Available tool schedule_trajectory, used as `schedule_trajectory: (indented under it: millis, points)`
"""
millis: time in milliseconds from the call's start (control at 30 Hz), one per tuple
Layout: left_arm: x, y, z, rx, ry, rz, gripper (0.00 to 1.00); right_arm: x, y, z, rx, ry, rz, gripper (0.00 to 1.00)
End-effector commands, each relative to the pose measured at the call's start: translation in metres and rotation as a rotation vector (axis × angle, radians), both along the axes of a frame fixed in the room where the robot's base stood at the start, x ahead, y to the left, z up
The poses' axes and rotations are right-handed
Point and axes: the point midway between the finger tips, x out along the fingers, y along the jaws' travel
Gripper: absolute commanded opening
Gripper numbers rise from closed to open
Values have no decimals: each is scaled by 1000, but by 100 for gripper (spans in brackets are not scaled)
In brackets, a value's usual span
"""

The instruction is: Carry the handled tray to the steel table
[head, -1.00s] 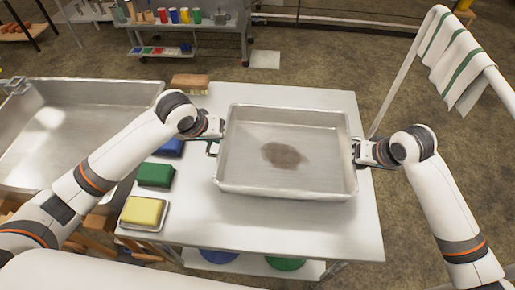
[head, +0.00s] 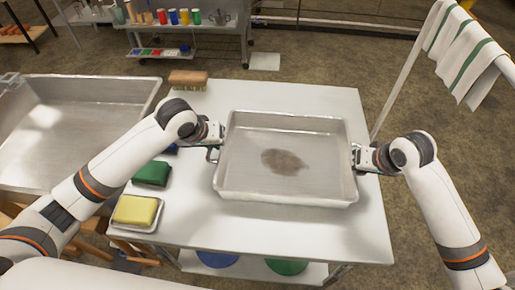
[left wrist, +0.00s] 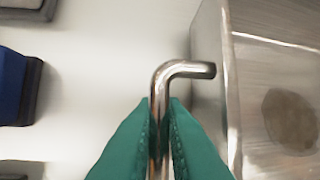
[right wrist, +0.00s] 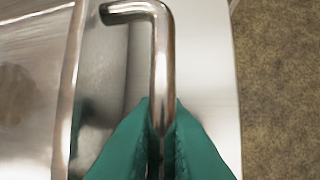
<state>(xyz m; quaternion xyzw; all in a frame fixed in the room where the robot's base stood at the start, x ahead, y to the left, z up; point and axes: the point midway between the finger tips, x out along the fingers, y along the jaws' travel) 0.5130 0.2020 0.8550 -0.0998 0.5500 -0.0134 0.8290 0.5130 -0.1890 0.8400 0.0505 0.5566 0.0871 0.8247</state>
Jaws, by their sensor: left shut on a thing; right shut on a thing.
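The handled tray (head: 320,185) is a shallow rectangular metal pan with a dark brown patch on its floor. It is level over the pale, metal-looking table (head: 320,231); I cannot tell whether its base touches the tabletop. My left gripper (head: 213,152) is at its left side, with green fingers shut on a bent metal handle (left wrist: 184,70) in the left wrist view. My right gripper (head: 357,157) is at its right side, its fingers shut on the other handle (right wrist: 161,60) in the right wrist view. The tray's wall shows beside each handle.
A yellow sponge (head: 135,209) on a small tray, a green block (head: 152,173) and a brush (head: 188,79) lie along the table's left side. A large metal basin (head: 75,125) stands at left. A rack with striped cloth (head: 468,50) stands at right. The table's front is clear.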

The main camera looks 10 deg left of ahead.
Motion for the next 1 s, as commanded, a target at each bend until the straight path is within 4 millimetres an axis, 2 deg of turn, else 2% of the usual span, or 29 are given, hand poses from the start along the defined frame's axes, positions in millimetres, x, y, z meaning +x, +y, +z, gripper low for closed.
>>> schedule_trajectory:
  millis: [67,100,233,500,633,1000]
  points:
    - [2,4,-6,7,-5,9,0,1,-3,-7,-7,-2,-3,0]
    - [1,4,-7,8,-2,9,12,0,-3,-8,-8,1,-3,13]
    - [1,3,-5,6,-1,7,32,0,-3,-6,-7,1,-2,33]
    - [0,1,-5,2,0,2,32,0,-1,-5,-3,1,-1,33]
    - [-3,2,3,3,-2,3,32,0,-1,-5,-2,0,-1,33]
    - [-32,12,71,2,-7,2,32,0,0,-5,0,0,0,33]
